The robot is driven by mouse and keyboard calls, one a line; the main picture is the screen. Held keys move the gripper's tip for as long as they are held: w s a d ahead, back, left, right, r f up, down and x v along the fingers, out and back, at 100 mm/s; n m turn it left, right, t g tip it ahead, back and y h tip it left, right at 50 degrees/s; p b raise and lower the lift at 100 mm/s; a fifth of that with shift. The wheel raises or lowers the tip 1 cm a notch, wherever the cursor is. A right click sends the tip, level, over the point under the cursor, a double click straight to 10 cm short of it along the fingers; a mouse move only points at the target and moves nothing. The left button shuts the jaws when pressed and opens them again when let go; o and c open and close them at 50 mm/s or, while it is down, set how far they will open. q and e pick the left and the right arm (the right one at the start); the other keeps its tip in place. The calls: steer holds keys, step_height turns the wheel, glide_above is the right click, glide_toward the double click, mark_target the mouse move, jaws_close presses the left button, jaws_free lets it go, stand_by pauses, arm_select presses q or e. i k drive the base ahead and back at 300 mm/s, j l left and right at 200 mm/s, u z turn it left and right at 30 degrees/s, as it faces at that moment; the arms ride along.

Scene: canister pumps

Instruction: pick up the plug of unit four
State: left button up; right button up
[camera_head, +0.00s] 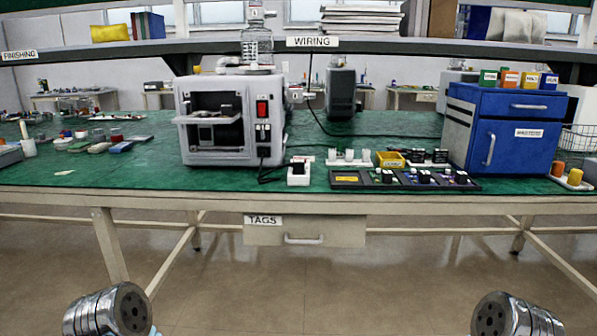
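A low dark tray (405,184) lies along the front of the green bench, right of centre. Its left section holds a flat piece with a yellow label (347,179). To the right, several small dark units with light round tops stand in a row, one of them here (424,177). Their markings are too small to read, so I cannot tell which is unit four or which part is its plug.
A white machine with a red switch (218,120) stands left of the tray. A blue cabinet (505,130) stands right. Behind the tray are a white rack (348,160) and a yellow bin (390,160). A drawer (304,230) is under the bench edge. Loose parts lie far left.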

mark_target(297, 165)
steer(key=i+j+z, duration=0.1)
steer(key=i+z, duration=0.25)
steer(key=i+j+z, duration=0.1)
steer(key=z, duration=0.25)
